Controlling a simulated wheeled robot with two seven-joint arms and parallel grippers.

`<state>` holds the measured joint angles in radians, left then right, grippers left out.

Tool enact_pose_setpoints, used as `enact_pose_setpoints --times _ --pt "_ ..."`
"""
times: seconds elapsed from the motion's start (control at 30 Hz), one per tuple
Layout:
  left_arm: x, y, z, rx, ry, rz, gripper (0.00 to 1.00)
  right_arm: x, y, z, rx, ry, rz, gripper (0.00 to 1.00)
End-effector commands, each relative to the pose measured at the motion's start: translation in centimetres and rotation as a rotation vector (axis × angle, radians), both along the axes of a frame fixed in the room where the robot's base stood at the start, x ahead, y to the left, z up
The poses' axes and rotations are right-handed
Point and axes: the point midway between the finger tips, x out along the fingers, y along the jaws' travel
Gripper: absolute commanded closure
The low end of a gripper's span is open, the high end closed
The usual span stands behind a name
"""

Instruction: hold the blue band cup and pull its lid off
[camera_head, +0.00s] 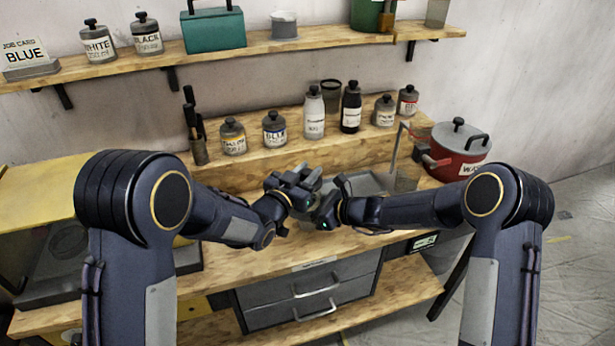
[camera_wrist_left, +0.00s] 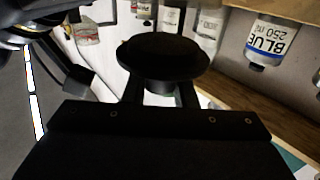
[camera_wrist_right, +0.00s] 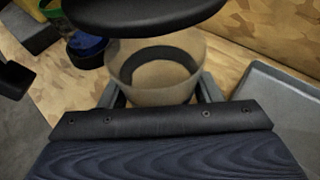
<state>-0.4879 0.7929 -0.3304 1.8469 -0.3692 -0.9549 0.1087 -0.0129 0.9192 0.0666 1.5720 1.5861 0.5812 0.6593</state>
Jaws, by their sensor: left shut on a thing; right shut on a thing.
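My left gripper (camera_head: 308,184) and right gripper (camera_head: 328,208) are close together above the bench, partly hiding what they hold. In the left wrist view, the left gripper is shut on a round black lid (camera_wrist_left: 162,55). In the right wrist view, the right gripper is shut on a see-through cup (camera_wrist_right: 165,75) with a dark ring showing inside. The dark lid also shows in the right wrist view (camera_wrist_right: 145,14), across the top of the picture. The cup's rim shows below it, and the lid appears apart from the cup. I cannot make out a blue band.
A grey tray (camera_head: 368,183) lies on the bench behind the grippers. Several labelled jars and bottles stand on the riser, including the BLUE jar (camera_head: 275,129). A red pot (camera_head: 460,152) stands to the right.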

Motion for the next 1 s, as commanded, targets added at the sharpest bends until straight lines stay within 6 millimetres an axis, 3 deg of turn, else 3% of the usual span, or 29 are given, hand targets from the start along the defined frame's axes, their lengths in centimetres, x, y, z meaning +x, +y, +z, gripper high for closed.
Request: enact_pose_setpoints --times 0.2,0.47,0.5,0.6,0.67,1.0 --pt "0.0 0.0 2.5 -0.002 -0.003 0.0 1.0 0.0 0.0 0.0 0.0 0.0 0.0 0.83" --pt "0.0 0.0 2.6 -0.001 -0.001 -0.001 1.0 0.0 0.0 0.0 0.0 0.0 0.0 0.83" --pt "0.0 0.0 2.6 -0.001 -0.001 0.0 1.0 0.0 0.0 0.0 0.0 0.0 0.0 0.37" --pt "0.0 0.0 2.6 -0.001 -0.001 0.0 1.0 0.0 0.0 0.0 0.0 0.0 0.0 0.24" --pt "0.0 0.0 2.6 -0.001 -0.001 0.0 1.0 0.0 0.0 0.0 0.0 0.0 0.0 0.17" --pt "0.0 0.0 2.5 -0.001 -0.001 0.0 1.0 -0.2 -0.4 0.1 0.0 0.0 -0.001 0.17"
